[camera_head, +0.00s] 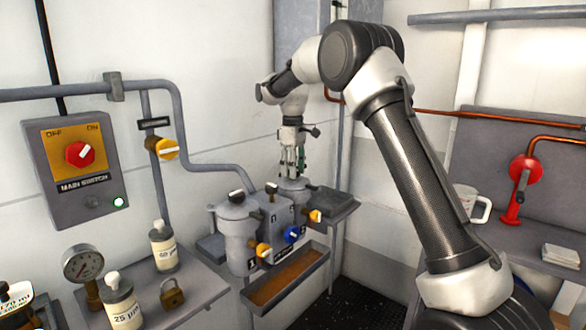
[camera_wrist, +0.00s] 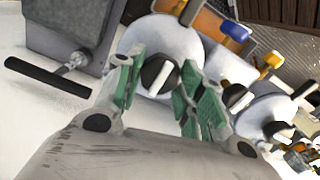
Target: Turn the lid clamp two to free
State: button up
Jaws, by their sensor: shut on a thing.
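My gripper (camera_head: 292,172) points down over the lid of the right-hand grey pot (camera_head: 290,185). In the wrist view its green-padded fingers (camera_wrist: 162,92) are shut on a black round lid clamp (camera_wrist: 154,74) with a pale stripe. The same pale pot (camera_wrist: 180,48) shows behind the fingers. In the head view the fingers hide the clamp. I cannot read a number on it. The left-hand pot (camera_head: 237,228) has a black clamp (camera_head: 237,195) on its lid.
A grey box with a blue knob (camera_head: 292,234) stands between the pots, with yellow knobs (camera_head: 263,250) nearby. A trough (camera_head: 285,282) is in front. Bottles (camera_head: 163,247), a gauge (camera_head: 82,262) and a padlock (camera_head: 172,294) stand left. A mug (camera_head: 472,203) and red valve (camera_head: 521,180) are right.

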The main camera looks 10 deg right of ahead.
jog(key=shift+w, duration=0.1)
dwell(0.3)
jog(key=o, duration=1)
jog(key=shift+r, duration=0.15)
notch_tip(320, 180, up, 12)
jog(key=shift+f, duration=0.15)
